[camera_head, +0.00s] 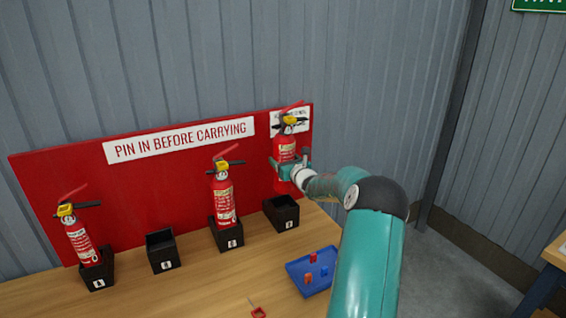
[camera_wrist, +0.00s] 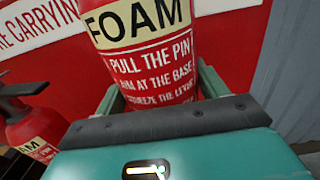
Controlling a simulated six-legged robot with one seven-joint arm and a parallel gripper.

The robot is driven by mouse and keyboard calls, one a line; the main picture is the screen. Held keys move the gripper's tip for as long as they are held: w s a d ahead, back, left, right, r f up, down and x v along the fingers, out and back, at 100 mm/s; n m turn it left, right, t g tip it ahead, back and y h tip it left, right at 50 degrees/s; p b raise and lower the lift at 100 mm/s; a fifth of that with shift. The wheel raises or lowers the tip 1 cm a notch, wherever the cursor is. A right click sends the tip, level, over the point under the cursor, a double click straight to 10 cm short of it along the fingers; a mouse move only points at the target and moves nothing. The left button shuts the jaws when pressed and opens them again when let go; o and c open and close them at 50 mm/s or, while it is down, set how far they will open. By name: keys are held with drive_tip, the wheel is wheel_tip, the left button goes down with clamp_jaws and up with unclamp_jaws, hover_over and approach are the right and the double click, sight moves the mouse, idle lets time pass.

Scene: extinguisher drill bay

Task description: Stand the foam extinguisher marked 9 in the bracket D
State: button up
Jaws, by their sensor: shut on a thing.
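My gripper (camera_head: 289,166) is shut around the body of a red extinguisher (camera_head: 285,148) with a cream label, a yellow part and black lever on top. In the wrist view the held extinguisher (camera_wrist: 150,60) reads "FOAM"; no number 9 can be made out. It hangs about upright, its base above the rightmost black bracket (camera_head: 283,214), which is empty. That bracket's small white letter is too small to read surely. Two other red extinguishers stand in brackets, one at far left (camera_head: 80,240) and one in the third bracket (camera_head: 224,200).
The second bracket (camera_head: 163,251) is empty. A red board (camera_head: 120,205) reading "PIN IN BEFORE CARRYING" stands behind. A blue tray (camera_head: 295,268) with small red and blue pieces lies in front on the wooden table (camera_head: 200,290). A small red tag (camera_head: 258,312) lies near the front edge.

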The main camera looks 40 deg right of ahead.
drive_tip(key=shift+w+d+f, duration=0.15)
drive_tip(key=shift+w+f, duration=0.25)
drive_tip(key=shift+w, duration=0.05)
drive_tip(key=shift+s, duration=0.3)
drive_tip(key=f, duration=0.3)
drive_tip(key=shift+w+f, duration=0.1)
drive_tip(key=shift+w, duration=0.2)
drive_tip(key=shift+f, duration=0.85)
drive_tip(key=shift+s, duration=0.15)
